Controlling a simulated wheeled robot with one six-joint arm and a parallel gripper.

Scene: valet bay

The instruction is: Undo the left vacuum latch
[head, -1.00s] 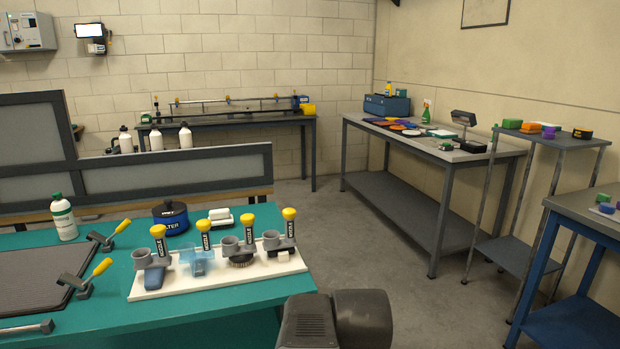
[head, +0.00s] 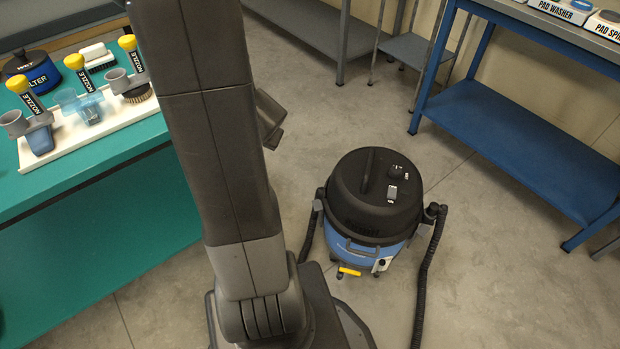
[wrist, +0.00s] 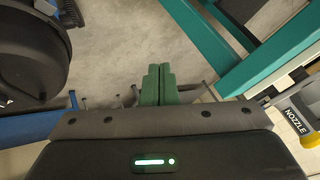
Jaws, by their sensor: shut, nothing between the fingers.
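The vacuum (head: 375,190) stands upright on the floor, with a black domed lid over a blue drum. A dark fitting (head: 319,203) sticks out at the lid's left edge and looks like the left latch; it is too small to tell whether it is fastened. A similar dark fitting (head: 437,212) sits at the right edge. In the wrist view part of the black lid (wrist: 30,50) fills the upper left. My gripper (wrist: 158,85) shows its green fingers together and empty, to the right of the lid and apart from it. In the head view the fingers are hidden behind my arm.
Black hoses (head: 425,275) hang beside the vacuum, and a yellow-handled tap (head: 348,271) is low at its front. The teal bench (head: 90,170) with a white nozzle tray (head: 100,138) stands left. A blue-framed bench (head: 510,130) stands right. Floor between is clear.

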